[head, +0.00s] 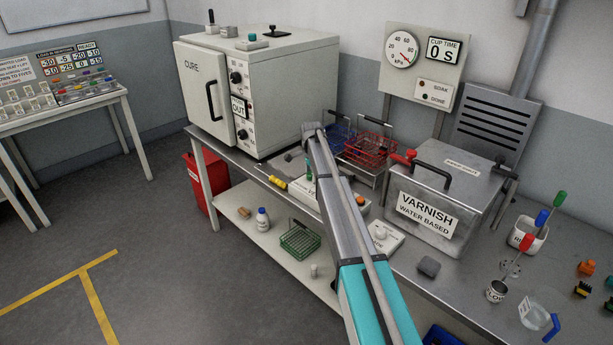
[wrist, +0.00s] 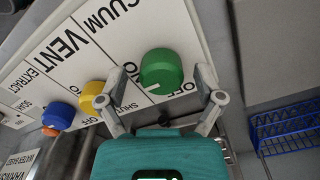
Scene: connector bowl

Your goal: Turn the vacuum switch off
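The white switch panel (wrist: 128,28) fills the upper left of the wrist view, with rotated labels; the top one is partly cut off and ends in "CUUM". The green knob (wrist: 160,72), in line with that label, is the vacuum switch. A white mark shows at its lower left edge, near ON and OFF lettering; I cannot tell its setting for sure. My gripper (wrist: 161,98) is open and empty. Its fingertips are spread to the left and right of the green knob, with visible gaps. In the head view my arm mostly hides the gripper and the panel.
A yellow knob (wrist: 91,97) sits close beside my left finger, with a blue knob (wrist: 60,115) beyond it. A blue wire basket (wrist: 290,134) is to the right. The grey CURE oven (head: 270,85) and the VARNISH tank (head: 435,205) flank the arm on the bench.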

